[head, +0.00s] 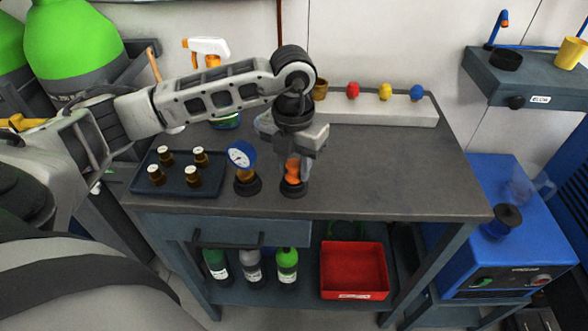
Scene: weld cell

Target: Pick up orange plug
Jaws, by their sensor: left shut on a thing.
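The orange plug (293,176) stands upright over a dark round base (294,189) near the front edge of the workbench. My left gripper (292,160) points down from above and is shut on the orange plug. The fingers hide the plug's upper part. I cannot tell whether the plug still rests in the base or is slightly raised. My right gripper is not in view.
A blue gauge (241,155) stands just left of the plug. Further left is a dark tray (180,187) with several brown bottles. A pale rail (385,112) with brown, red, yellow and blue knobs lies behind. The bench top (400,175) is clear on the right.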

